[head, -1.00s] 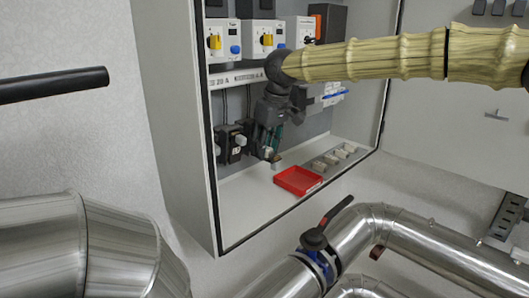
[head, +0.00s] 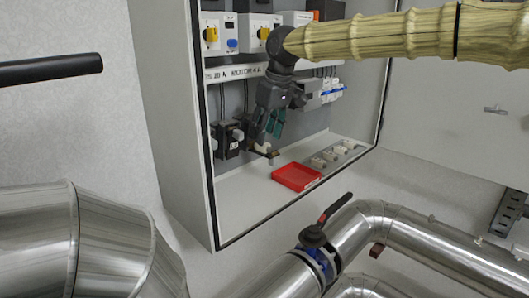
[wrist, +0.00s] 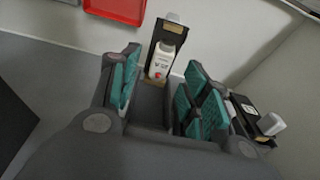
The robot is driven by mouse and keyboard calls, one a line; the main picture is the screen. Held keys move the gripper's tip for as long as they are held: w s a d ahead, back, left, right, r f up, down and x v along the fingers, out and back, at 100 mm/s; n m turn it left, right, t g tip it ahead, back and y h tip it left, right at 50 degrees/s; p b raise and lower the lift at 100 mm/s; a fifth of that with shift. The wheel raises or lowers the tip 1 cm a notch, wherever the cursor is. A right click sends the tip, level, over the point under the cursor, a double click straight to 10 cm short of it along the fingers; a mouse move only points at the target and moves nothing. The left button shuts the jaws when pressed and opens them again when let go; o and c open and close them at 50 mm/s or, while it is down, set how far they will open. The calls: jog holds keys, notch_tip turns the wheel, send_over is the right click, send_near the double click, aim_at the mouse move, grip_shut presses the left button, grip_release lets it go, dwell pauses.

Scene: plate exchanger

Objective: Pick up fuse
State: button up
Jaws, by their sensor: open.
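A white fuse with a red mark (wrist: 160,62) sits in a narrow black holder (wrist: 172,30) at the top centre of the wrist view. My gripper (wrist: 161,80) is open, with teal pads on either side of the lower end of this fuse. I cannot tell if a pad touches it. In the head view my gripper (head: 270,132) points down inside the cabinet, just above a small white piece (head: 262,148) that seems to be the same fuse. Another black holder with a white piece (wrist: 268,123) shows right of my gripper in the wrist view.
A red tray (head: 297,177) lies on the cabinet floor, with a grey strip of several sockets (head: 335,157) behind it. Black fuse holders (head: 228,140) are on the back wall at left. The cabinet's front floor (head: 235,205) is clear.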

aim_at(269, 146)
jog(key=a+b+v, duration=0.1)
jog(key=b+v, duration=0.2)
jog(key=v, duration=0.4)
jog(key=shift+d+r, duration=0.25)
jog(key=shift+d, duration=0.05)
jog(key=shift+w, duration=0.1)
jog(key=shift+w, duration=0.1)
